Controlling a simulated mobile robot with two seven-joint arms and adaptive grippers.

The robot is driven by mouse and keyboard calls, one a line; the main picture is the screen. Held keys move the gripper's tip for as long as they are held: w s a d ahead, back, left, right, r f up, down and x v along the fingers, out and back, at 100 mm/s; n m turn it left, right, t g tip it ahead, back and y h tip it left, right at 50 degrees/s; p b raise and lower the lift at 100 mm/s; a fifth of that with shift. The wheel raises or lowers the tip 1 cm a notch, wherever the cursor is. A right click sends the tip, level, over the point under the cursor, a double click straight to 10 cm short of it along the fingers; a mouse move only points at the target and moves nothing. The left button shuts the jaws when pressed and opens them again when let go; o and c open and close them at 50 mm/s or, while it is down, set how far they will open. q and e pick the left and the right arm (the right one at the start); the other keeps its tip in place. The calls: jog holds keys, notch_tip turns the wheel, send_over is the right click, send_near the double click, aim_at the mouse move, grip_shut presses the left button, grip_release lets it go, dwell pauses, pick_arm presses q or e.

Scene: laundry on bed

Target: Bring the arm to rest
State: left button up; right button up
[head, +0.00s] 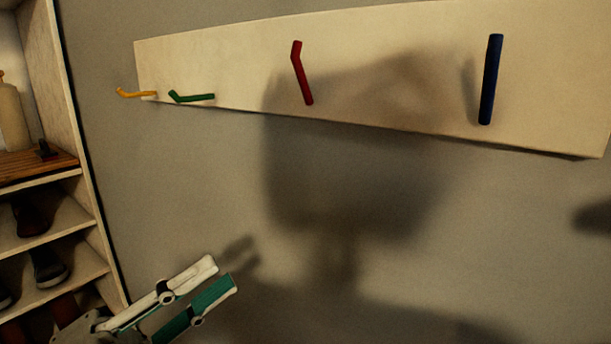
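My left gripper (221,274) is at the lower left of the head view, in front of the grey wall. One finger looks pale and the other green. A narrow gap shows between the fingertips, and nothing is seen between them. It is below the wall-mounted board and apart from the hooks. My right gripper is not in view.
A pale board (390,40) on the wall carries a yellow hook (137,94), a green hook (193,97), a red hook (301,73) and a blue hook (490,79). A shelf unit (97,240) with shoes stands at the left, close to my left gripper. Shadows fall on the wall.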

pick_arm(q)
jog(key=s+a+f+n+t+y, duration=0.1)
jog(key=a+f+n+t+y, duration=0.15)
jog(key=f+n+y, duration=0.75)
jog(key=s+a+f+n+t+y, duration=0.2)
jog(key=a+f+n+y, duration=0.2)
jog(key=f+n, duration=1.1)
jog(key=s+f+n+g+y, duration=0.1)
jog(key=s+f+g, duration=0.1)
jog(key=s+f, duration=0.5)
jog(key=s+f+n+g+y, duration=0.1)
jog(key=s+f+g+y, duration=0.3)
jog(key=f, duration=0.6)
jog(key=s+a+r+h+p, duration=0.1)
jog(key=s+r+p, duration=0.3)
jog(key=p, duration=1.1)
jog(key=shift+s+a+r+h, duration=0.2)
jog(key=shift+s+a+h, duration=0.05)
jog(key=shift+h, duration=0.05)
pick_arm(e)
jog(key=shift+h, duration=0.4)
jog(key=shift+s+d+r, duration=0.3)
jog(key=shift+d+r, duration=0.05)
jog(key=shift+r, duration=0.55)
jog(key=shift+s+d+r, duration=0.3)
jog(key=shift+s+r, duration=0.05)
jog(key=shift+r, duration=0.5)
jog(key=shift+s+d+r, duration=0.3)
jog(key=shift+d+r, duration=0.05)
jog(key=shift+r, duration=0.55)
